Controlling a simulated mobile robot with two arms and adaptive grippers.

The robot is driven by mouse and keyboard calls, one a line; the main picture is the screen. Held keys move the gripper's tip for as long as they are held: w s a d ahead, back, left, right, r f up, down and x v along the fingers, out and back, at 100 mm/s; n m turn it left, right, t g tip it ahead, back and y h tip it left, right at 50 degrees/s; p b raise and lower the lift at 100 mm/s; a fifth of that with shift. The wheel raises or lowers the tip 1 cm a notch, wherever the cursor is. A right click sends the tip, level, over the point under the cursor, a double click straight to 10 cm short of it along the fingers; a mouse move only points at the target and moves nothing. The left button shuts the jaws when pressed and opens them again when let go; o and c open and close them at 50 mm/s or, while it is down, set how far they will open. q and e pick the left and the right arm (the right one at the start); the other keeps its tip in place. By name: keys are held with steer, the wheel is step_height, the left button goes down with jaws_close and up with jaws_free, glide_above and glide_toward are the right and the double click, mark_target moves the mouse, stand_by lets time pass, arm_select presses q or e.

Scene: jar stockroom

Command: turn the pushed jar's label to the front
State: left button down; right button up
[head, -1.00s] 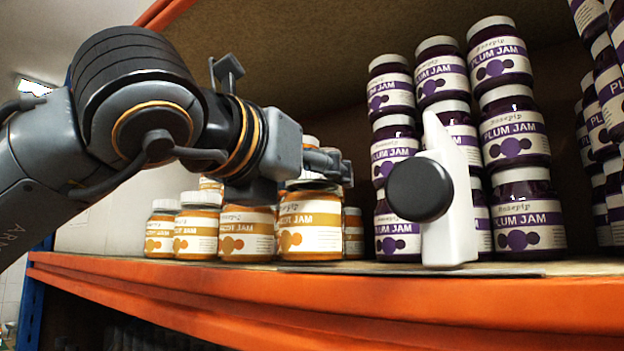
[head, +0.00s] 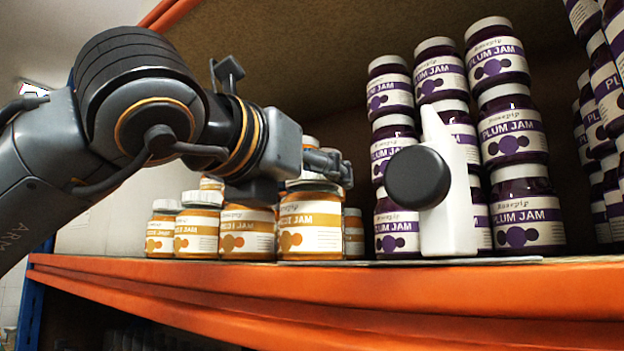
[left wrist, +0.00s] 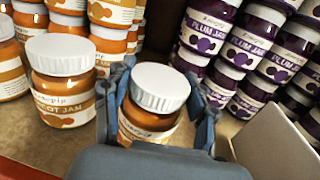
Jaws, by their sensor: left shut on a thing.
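My left gripper (head: 325,165) reaches in from the left among the apricot jam jars. In the left wrist view its two fingers (left wrist: 159,115) are shut on either side of an apricot jam jar (left wrist: 150,130) with a white lid, which looks upright. Part of its white and orange label shows between the fingers; the lower jar is hidden by the gripper body. In the head view a front apricot jar (head: 310,225) below the gripper has its label facing me; the gripper covers the top of this group. My right gripper is not in view.
Several apricot jars (head: 182,232) stand at left. Stacked plum jam jars (head: 520,215) rise at right. A white upright block (head: 452,195) with a black round knob (head: 417,178) stands between, by a thin grey plate (head: 500,261). The orange shelf edge (head: 330,288) runs along the front.

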arm_select(q)
steer(key=shift+c, duration=1.7)
jaws_free()
steer(key=shift+s, duration=0.1)
steer(key=shift+f, duration=0.15)
steer(key=v, duration=1.2)
